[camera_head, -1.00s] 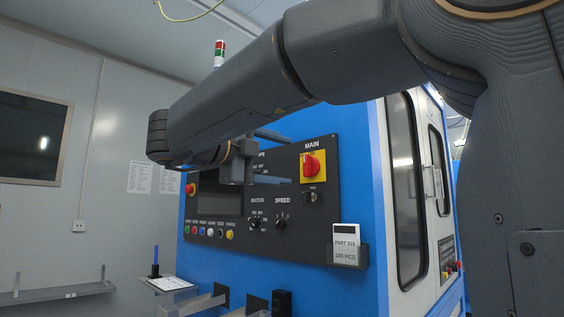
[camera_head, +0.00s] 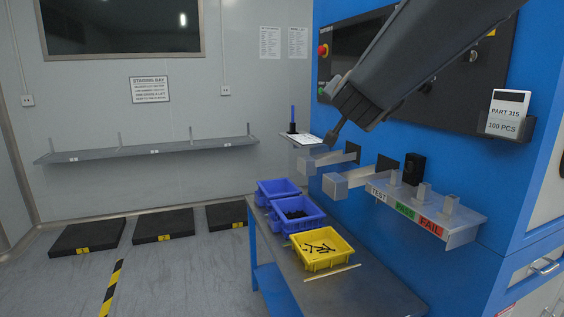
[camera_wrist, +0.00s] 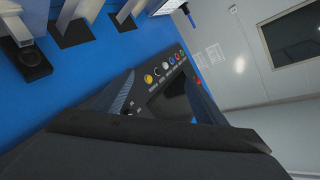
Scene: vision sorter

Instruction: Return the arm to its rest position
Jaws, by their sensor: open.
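My arm (camera_head: 415,70) reaches down from the top right in the head view, in front of the blue machine. My gripper (camera_head: 336,132) is at its lower end, small and dark, near the machine's control panel (camera_head: 475,85). In the wrist view my gripper (camera_wrist: 162,88) shows two dark fingers spread apart with nothing between them. Panel buttons and a dark screen (camera_wrist: 172,100) show beyond the fingers. I cannot tell the exact gap between gripper and machine.
Two blue bins (camera_head: 278,188) and a yellow bin (camera_head: 321,262) with dark parts stand on a bench (camera_head: 375,293). A labelled TEST/PASS/FAIL shelf (camera_head: 462,237) and metal chutes (camera_head: 345,180) jut from the machine. A wall shelf (camera_head: 145,151) and black floor pads (camera_head: 88,236) are at left.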

